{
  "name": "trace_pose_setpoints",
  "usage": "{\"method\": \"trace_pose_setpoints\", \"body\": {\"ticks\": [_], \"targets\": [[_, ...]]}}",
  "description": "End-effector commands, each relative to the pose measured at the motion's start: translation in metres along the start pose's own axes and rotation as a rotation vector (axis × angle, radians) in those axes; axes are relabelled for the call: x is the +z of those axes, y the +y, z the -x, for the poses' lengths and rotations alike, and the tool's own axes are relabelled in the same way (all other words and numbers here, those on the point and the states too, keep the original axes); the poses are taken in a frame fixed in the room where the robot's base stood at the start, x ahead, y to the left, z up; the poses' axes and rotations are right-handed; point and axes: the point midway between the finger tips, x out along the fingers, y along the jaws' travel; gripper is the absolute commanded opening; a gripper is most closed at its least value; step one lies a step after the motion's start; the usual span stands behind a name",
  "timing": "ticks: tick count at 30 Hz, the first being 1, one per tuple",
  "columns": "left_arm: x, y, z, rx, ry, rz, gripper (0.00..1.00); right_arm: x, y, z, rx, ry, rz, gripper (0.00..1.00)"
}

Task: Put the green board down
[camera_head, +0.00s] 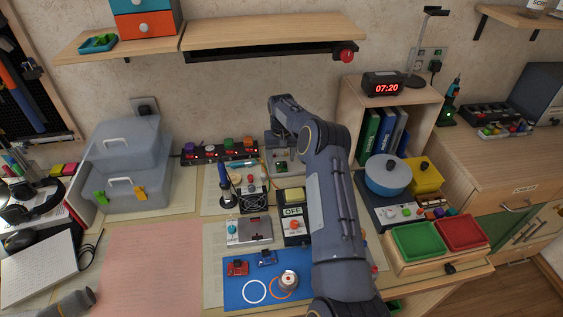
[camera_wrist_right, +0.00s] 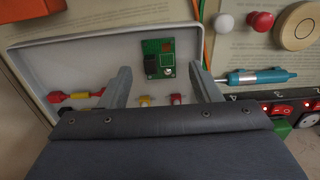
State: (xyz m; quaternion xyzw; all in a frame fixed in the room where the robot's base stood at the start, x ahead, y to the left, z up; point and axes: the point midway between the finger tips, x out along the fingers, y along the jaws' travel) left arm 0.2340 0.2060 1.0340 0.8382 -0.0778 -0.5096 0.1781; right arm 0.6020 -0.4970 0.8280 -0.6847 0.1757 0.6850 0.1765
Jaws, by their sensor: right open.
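The green board (camera_wrist_right: 158,58) is a small circuit board with a dark chip. In the right wrist view it lies on the floor of a shallow grey tray (camera_wrist_right: 78,48). My right gripper (camera_wrist_right: 160,77) is open, its two fingers apart on either side of the board's near end, with no visible contact. In the head view my right gripper (camera_head: 283,150) points down over the grey tray (camera_head: 291,182) at the back of the bench. The board is too small to make out surely there. My left gripper does not show.
The tray also holds a red-and-yellow part (camera_wrist_right: 75,96) and small connectors. A teal pen-like tool (camera_wrist_right: 258,77) and a power strip (camera_head: 218,150) with lit switches lie beside it. A fan (camera_head: 253,197), a soldering iron (camera_head: 224,178) and a blue mat (camera_head: 240,290) stand nearer.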

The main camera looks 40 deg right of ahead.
Motion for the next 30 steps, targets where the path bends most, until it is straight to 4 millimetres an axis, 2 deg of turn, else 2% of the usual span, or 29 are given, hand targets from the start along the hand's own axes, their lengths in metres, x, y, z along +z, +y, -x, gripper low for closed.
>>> {"method": "trace_pose_setpoints", "body": {"ticks": [6,12,19,22,26,29,30], "targets": [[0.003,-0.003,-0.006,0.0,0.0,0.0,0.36,-0.001,0.0,0.05,0.0,0.005,0.001,0.57],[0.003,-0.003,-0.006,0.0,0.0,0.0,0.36,-0.001,0.0,0.082,0.001,0.003,0.0,0.57],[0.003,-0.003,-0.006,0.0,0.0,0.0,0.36,0.001,0.0,0.095,0.0,0.0,0.001,0.57],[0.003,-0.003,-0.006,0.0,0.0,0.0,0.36,0.007,-0.004,0.101,-0.006,-0.004,0.015,0.57],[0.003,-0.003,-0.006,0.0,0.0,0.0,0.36,0.034,-0.018,0.12,-0.03,-0.02,0.065,0.57],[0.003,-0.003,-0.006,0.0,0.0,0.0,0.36,0.07,-0.031,0.136,-0.057,-0.04,0.116,0.57],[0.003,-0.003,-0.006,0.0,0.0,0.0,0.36,0.088,-0.036,0.141,-0.067,-0.05,0.138,0.57]]}}
